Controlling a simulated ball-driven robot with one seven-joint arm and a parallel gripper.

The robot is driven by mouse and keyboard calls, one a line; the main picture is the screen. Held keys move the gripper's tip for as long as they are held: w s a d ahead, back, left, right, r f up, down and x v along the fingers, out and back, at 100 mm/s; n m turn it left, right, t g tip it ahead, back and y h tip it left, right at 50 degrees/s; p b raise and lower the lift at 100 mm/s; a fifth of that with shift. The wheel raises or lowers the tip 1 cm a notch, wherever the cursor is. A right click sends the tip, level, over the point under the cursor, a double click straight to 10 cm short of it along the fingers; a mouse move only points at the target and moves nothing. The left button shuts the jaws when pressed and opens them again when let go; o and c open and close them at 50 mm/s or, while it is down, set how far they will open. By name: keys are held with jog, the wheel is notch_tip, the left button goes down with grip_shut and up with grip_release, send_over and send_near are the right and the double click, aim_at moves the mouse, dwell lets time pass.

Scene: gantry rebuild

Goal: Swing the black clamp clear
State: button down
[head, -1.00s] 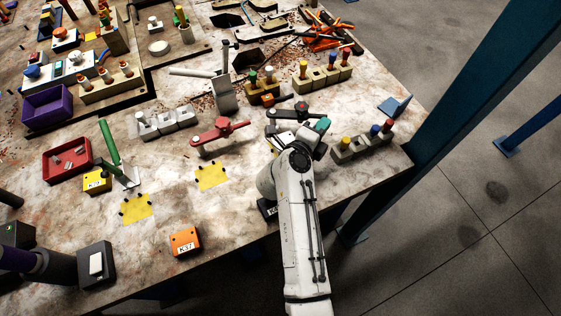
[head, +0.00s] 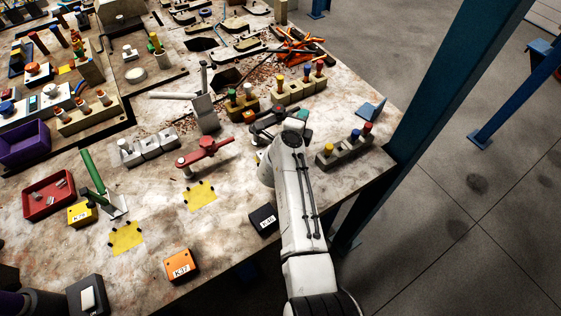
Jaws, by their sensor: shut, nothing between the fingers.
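The black clamp (head: 268,124) stands on the table towards the back right of the red clamp. Its right side is partly covered by the end of my arm, so its full pose is unclear. My gripper (head: 293,123) is at the clamp's right side, close to it or touching; I cannot tell which. Its fingers are shut and mostly hidden behind the wrist. A teal piece (head: 303,114) shows at the arm's end. The red clamp (head: 205,151) lies to the left, clear of my arm.
A black labelled box (head: 263,219) sits left of my forearm. A grey block with coloured pegs (head: 345,150) stands right of my wrist. A block with yellow, blue and red pegs (head: 300,90) is behind. An orange box (head: 181,265) is near the front edge. A blue post (head: 430,100) rises at right.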

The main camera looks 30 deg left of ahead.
dwell(0.4)
jog(key=shift+s+r+p, duration=0.25)
jog(key=shift+s+p, duration=0.25)
jog(key=shift+p, duration=0.05)
jog(key=p+v, duration=0.4)
jog(key=v, duration=0.5)
jog(key=shift+s+d+f, duration=0.1)
jog(key=shift+s, duration=0.25)
